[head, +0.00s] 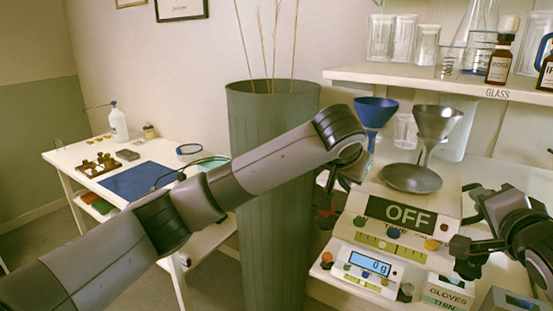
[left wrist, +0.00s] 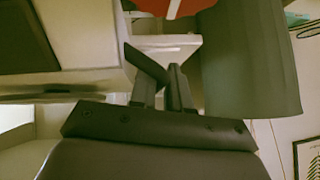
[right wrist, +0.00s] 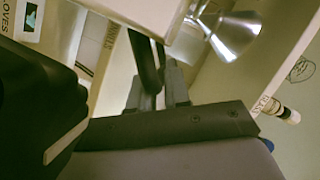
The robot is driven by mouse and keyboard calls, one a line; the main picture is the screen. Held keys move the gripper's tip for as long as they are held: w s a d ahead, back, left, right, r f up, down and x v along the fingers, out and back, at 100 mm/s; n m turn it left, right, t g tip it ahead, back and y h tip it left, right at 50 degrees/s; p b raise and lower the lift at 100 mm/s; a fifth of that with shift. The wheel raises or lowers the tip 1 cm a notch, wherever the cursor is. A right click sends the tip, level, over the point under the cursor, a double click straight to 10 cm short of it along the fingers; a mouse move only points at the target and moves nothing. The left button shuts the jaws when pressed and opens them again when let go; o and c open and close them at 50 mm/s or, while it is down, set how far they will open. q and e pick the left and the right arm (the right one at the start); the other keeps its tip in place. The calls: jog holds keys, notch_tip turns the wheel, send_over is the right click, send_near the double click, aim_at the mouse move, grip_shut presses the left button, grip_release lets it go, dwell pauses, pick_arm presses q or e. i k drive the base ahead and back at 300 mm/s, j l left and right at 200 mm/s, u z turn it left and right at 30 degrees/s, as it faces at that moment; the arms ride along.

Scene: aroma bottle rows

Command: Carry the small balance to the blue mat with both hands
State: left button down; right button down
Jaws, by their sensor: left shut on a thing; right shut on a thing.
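The small balance (head: 440,209) is a white body with a black OFF panel and a round dark pan (head: 411,179). My left gripper (head: 343,182) is shut on its left side, and my right gripper (head: 466,228) is shut on its right side. I cannot tell whether the balance is clear of the counter. The blue mat (head: 140,181) lies flat on the side table at the left.
Funnels (head: 376,112) stand behind; a glassware shelf (head: 440,83) is above. A tall grey-green bin (head: 270,190) stands between counter and side table (head: 75,157). A white bottle (head: 118,124) stands behind the mat.

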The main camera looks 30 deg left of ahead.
aim_at(143, 179)
jog(key=i+j, duration=0.1)
jog(key=j, duration=2.9)
